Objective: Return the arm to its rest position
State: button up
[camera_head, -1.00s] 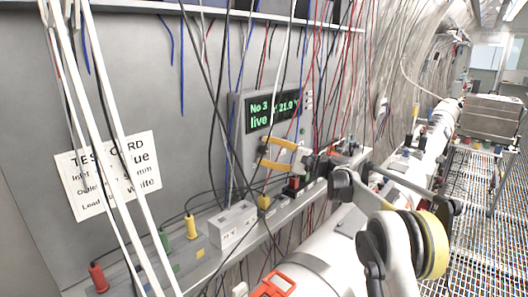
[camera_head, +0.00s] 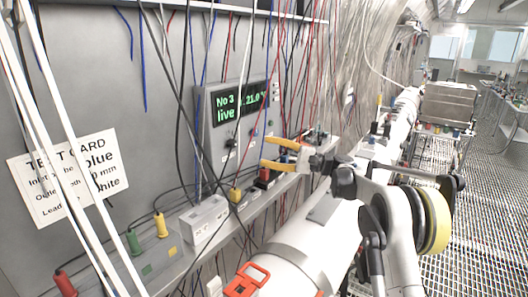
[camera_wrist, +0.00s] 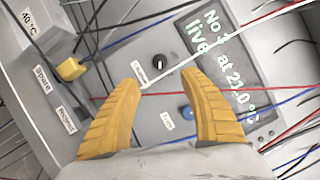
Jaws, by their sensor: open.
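My gripper (camera_head: 268,153) is open and empty, with two yellow fingers. In the head view it hangs in front of the grey meter box with the green display (camera_head: 238,103), near the shelf of plugs. In the wrist view the spread fingers (camera_wrist: 163,105) frame the lower face of that box, with a black knob (camera_wrist: 160,63) and a blue button (camera_wrist: 187,112) between and behind them. My arm runs from the lower right of the head view, bent at the elbow. Whether the fingers touch anything cannot be told.
Many hanging cables cross the wall; a white lead (camera_wrist: 210,50) passes behind the fingers. A narrow shelf holds a white box (camera_head: 204,218) and red, green and yellow plugs. A test card (camera_head: 68,178) hangs at left. Grated floor (camera_head: 490,200) lies free at right.

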jog(key=s+f+n+h+b, duration=0.1)
jog(key=s+f+h+b, duration=0.3)
jog(key=s, duration=0.7)
jog(key=s+f+n+h+b, duration=0.15)
jog(key=s+h+b, duration=0.35)
jog(key=s, duration=0.6)
jog(key=s+d+f+n+h+b, duration=0.1)
jog(key=s+d+f+h, duration=0.2)
jog(key=s+f, duration=0.3)
jog(key=s+d+f+n+t+h+b, duration=0.1)
jog(key=s+d+f+n+h+b, duration=0.1)
jog(key=s+d+f, duration=0.4)
jog(key=s+d+f+n+h+b, duration=0.1)
jog(key=s+d+f+h, duration=0.3)
jog(key=s, duration=0.9)
notch_tip(320, 180, down, 3)
jog(key=shift+s+d+r+t+h+b, duration=0.1)
jog(key=shift+s+d+t+h+b, duration=0.1)
jog(key=shift+d+t+h+b, duration=0.2)
jog(key=shift+n, duration=0.25)
